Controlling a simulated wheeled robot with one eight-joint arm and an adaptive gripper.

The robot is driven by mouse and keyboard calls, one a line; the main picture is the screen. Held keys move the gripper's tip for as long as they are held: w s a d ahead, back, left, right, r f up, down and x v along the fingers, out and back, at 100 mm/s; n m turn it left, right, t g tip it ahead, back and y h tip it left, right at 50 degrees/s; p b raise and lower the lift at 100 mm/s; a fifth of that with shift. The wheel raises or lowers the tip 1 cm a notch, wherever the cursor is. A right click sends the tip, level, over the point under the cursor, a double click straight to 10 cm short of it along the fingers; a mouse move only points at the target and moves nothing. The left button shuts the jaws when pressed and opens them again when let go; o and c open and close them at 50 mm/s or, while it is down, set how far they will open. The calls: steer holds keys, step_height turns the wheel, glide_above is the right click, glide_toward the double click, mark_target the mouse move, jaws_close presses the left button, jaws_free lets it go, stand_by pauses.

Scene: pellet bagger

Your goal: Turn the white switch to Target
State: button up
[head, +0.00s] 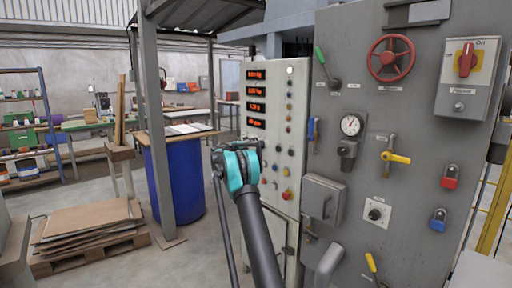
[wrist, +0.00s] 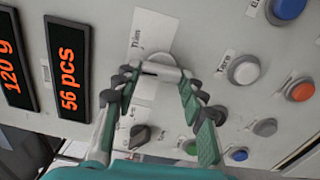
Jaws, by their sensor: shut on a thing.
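The white switch (wrist: 160,64) is on the pale control panel (wrist: 215,25), beside a white label strip with small print. It is a round white knob with a dark line across it, partly covered by my fingertips. My gripper (wrist: 160,77) has its two fingers on either side of the switch, shut on it.
In the wrist view, a white button (wrist: 245,69) and an orange button (wrist: 300,89) are close on the right. A black knob (wrist: 140,135) is below. Red displays (wrist: 68,70) are at the left. A grey machine cabinet (head: 405,115) adjoins the panel; a blue drum (head: 178,180) stands left.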

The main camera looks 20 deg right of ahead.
steer(key=n, duration=0.5)
steer(key=shift+f, duration=0.15)
stand_by(0.4)
steer(key=o, duration=1.2)
steer(key=shift+c, duration=0.2)
steer(key=shift+a, duration=0.1)
steer(key=v, duration=1.2)
